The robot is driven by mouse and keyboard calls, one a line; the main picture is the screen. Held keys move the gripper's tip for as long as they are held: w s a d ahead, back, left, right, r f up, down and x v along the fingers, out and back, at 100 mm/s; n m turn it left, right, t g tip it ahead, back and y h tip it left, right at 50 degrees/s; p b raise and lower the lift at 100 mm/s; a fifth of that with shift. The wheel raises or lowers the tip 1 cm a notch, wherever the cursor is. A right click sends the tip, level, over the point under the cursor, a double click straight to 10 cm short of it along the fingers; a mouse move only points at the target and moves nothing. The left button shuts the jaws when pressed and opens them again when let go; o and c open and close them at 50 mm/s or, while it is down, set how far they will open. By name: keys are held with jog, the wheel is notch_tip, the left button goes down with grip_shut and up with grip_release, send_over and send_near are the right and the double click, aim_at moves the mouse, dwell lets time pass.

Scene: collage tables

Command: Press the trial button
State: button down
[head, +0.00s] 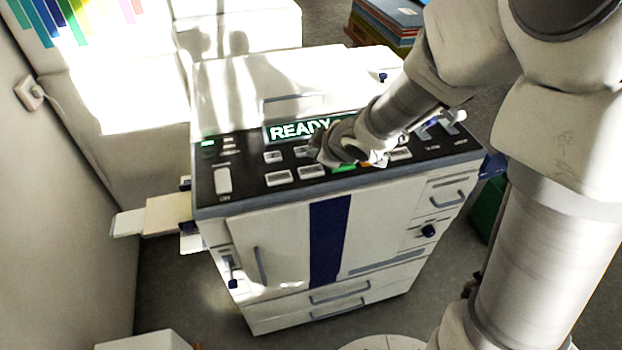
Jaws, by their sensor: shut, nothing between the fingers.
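A white and blue machine (270,248) stands in the middle of the head view. Its dark control panel (245,178) carries several pale buttons and a lit display (292,131) that reads "READY". A green button (343,168) shows partly at the panel's front, just below my gripper; I cannot read any label on it, so I cannot tell if it is the trial button. My gripper (322,157) is shut and empty, low over the panel beside the green button. Whether it touches the panel is unclear. My gripper and arm hide part of the display and some buttons.
A tray (168,216) juts from the machine's left side. A wall with a socket (30,92) is at the left. White boxes (240,25) stand behind, and a stack of coloured sheets (385,22) is at the back. Grey floor is open in front.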

aim_at(309, 166)
jog(key=shift+f+b, duration=0.8)
jog(key=shift+f, duration=0.55)
jog(key=shift+f, duration=0.1)
dwell(0.9)
jog(key=shift+f+b, duration=0.3)
jog(key=shift+b, duration=0.1)
jog(key=shift+f+b, duration=0.35)
jog(key=shift+f, duration=0.05)
dwell(0.4)
jog(key=shift+r, duration=0.1)
jog(key=shift+r+p, duration=0.7)
jog(key=shift+p, duration=0.15)
notch_tip(309, 166, up, 5)
jog(key=p, duration=0.5)
jog(key=shift+r, duration=0.1)
